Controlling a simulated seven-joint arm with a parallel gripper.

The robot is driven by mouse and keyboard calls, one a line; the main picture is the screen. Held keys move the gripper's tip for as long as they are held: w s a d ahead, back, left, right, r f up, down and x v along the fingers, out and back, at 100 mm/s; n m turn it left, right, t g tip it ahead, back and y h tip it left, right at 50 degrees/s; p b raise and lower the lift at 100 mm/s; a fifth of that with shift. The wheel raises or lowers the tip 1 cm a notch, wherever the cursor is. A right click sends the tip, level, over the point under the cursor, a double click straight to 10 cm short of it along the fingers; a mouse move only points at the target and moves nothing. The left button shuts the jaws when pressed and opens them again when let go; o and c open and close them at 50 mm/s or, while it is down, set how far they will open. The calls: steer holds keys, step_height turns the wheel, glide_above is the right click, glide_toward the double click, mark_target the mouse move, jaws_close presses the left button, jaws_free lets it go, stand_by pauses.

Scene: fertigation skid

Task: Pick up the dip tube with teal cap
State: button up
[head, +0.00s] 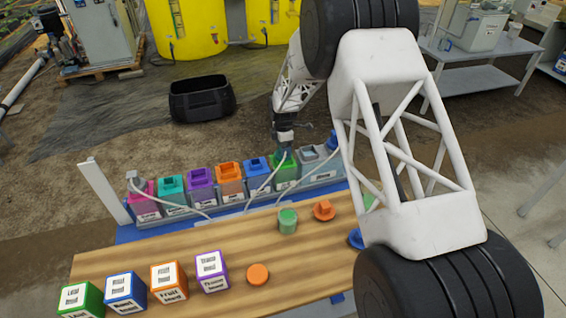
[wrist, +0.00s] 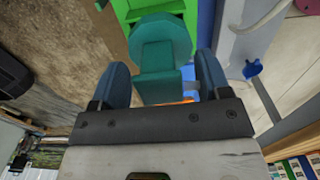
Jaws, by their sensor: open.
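The teal cap (wrist: 163,42) of the dip tube, with a blocky teal part (wrist: 157,82) below it, fills the space between my gripper's fingers in the wrist view. My gripper (wrist: 163,78) is open, one blue finger on each side of the teal piece; I cannot tell if either finger touches it. In the head view my gripper (head: 284,137) is over the green container (head: 285,174) in the row, with a little teal (head: 284,153) showing beneath it. The tube's lower part is hidden. The green container (wrist: 143,12) also shows in the wrist view.
Several coloured containers stand in the row, including a teal one (head: 172,190), with pale hoses across them. The wooden board (head: 200,250) holds a green cylinder (head: 288,222), an orange knob (head: 324,210), an orange disc (head: 258,273) and labelled cubes. My arm hides its right end.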

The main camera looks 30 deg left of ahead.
stand_by(0.3)
steer(key=c, duration=1.3)
steer(key=shift+r, duration=0.1)
step_height(320, 180, up, 18)
steer(key=shift+f, duration=0.1)
stand_by(0.5)
steer(key=w+d, duration=0.8)
steer(key=shift+d+r, duration=0.1)
steer(key=shift+r, duration=0.15)
